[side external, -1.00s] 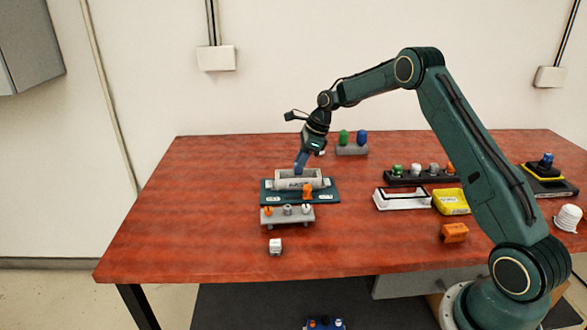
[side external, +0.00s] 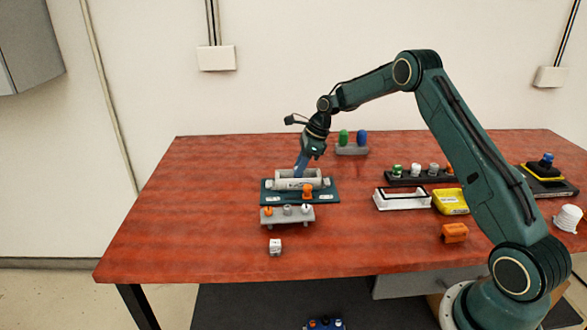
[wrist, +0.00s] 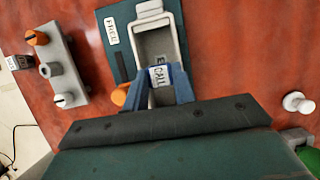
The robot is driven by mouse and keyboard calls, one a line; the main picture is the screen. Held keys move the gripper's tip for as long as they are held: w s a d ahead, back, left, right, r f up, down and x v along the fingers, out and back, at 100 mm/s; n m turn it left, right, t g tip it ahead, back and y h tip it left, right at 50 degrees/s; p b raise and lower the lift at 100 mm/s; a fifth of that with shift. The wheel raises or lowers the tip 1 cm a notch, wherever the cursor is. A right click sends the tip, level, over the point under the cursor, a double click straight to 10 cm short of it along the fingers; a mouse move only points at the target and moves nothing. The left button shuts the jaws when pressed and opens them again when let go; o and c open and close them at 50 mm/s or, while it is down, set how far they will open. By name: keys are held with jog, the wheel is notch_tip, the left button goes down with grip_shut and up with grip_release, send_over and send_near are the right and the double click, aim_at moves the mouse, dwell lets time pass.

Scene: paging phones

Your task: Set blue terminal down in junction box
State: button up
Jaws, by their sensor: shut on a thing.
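The junction box (side external: 320,182) is a light grey open tray on a dark teal plate (side external: 267,187) at the left of the table. In the wrist view its hollow (wrist: 158,42) lies just beyond my fingertips. My gripper (side external: 299,174) points down with its blue fingers at the box. A white label reading CALL (wrist: 159,75) shows between the fingers. Whether the terminal touches the box floor is hidden.
An orange knob (side external: 308,191) stands close in front of the box. A grey stand with green and blue pegs (side external: 352,150) is behind right. The table's left side is clear.

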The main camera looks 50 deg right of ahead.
jog(key=shift+r, duration=0.15)
jog(key=o, duration=1.1)
jog(key=shift+r, duration=0.2)
jog(key=shift+r, duration=2.3)
